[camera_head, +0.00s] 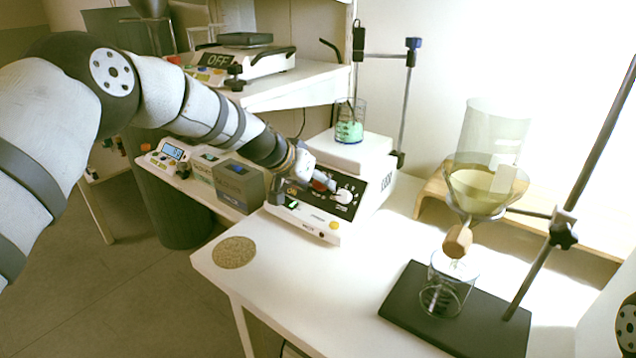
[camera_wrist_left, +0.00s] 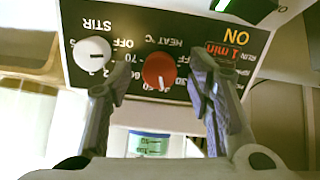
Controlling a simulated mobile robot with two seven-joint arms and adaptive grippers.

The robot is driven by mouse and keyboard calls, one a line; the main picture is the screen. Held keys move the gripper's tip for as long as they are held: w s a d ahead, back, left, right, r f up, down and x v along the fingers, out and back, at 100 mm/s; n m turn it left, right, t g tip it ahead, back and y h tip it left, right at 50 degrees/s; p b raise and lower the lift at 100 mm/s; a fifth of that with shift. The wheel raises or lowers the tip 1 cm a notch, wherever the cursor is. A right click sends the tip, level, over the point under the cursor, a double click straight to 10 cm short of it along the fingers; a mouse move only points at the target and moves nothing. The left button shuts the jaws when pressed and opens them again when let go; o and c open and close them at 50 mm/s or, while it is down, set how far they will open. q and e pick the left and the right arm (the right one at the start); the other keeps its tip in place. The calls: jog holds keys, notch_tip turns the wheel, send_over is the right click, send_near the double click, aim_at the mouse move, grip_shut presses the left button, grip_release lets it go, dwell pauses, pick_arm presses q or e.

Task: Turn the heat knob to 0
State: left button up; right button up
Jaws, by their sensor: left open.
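The hot plate stirrer (camera_head: 375,192) stands on the white table with its control panel facing me. Its red heat knob (camera_wrist_left: 160,70) is in the middle of the wrist view, under the upside-down label HEAT °C. A light pointer mark shows on the knob's lower part, toward the printed numbers; the exact value is hard to read. A white STIR knob (camera_wrist_left: 92,53) is to its left in that view. My left gripper (camera_head: 314,180) is open at the panel, with its fingers on either side of the red knob and no clear contact. My right gripper is out of view.
A beaker of green contents (camera_head: 349,130) stands on the hot plate. A grey box (camera_head: 238,184) and a scale (camera_head: 168,153) are to the left. A funnel (camera_head: 485,180) hangs on a stand at right above a small beaker (camera_head: 446,292). The table's front middle is clear.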

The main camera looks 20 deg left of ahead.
pick_arm(q)
jog(key=shift+w+d, duration=0.1)
jog(key=shift+w, duration=0.15)
grip_shut()
jog(key=shift+f+n, duration=0.1)
jog(key=shift+n, duration=0.3)
jog(key=n, duration=0.2)
jog(key=shift+n, duration=0.4)
jog(key=n, duration=0.4)
jog(key=shift+f+h, duration=0.1)
jog(key=shift+h, duration=0.3)
jog(key=n, duration=0.4)
jog(key=shift+s+n, duration=0.1)
jog(key=shift+n, duration=0.3)
jog(key=shift+f+n+t+h, duration=0.1)
jog(key=shift+n+t+h, duration=0.2)
jog(key=shift+n, duration=1.3)
